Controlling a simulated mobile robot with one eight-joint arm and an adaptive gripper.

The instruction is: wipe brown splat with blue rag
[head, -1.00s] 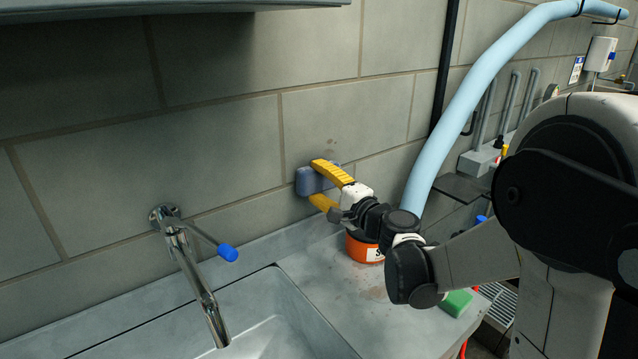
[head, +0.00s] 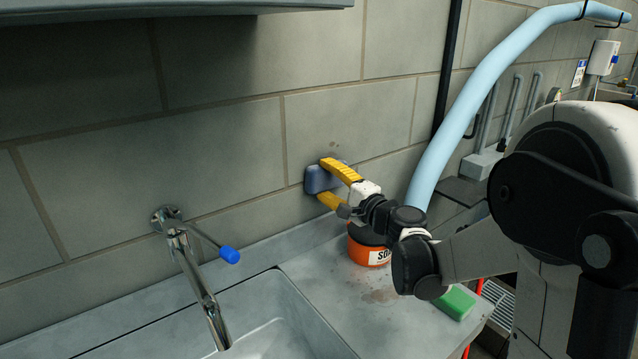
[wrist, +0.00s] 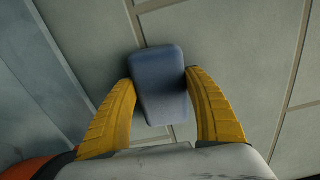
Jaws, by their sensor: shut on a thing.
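The blue rag (head: 314,181) looks like a block-shaped blue-grey pad. My gripper (head: 325,179) is shut on it, with one yellow finger above and one below in the head view. In the wrist view the rag (wrist: 158,82) sits between both yellow fingers, with the wall behind it. The rag is at the wall; whether it touches cannot be told. Faint brown marks (head: 334,150) show on the wall just above the rag. A brownish stain (head: 380,296) also lies on the counter below my arm. Any mark behind the rag is hidden.
An orange soap tub (head: 364,253) stands on the counter (head: 335,290) below my gripper. A green sponge (head: 456,303) lies near the counter's right edge. A tap (head: 196,275) rises over the sink (head: 262,318) at left. A light blue pipe (head: 468,112) runs right of my gripper.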

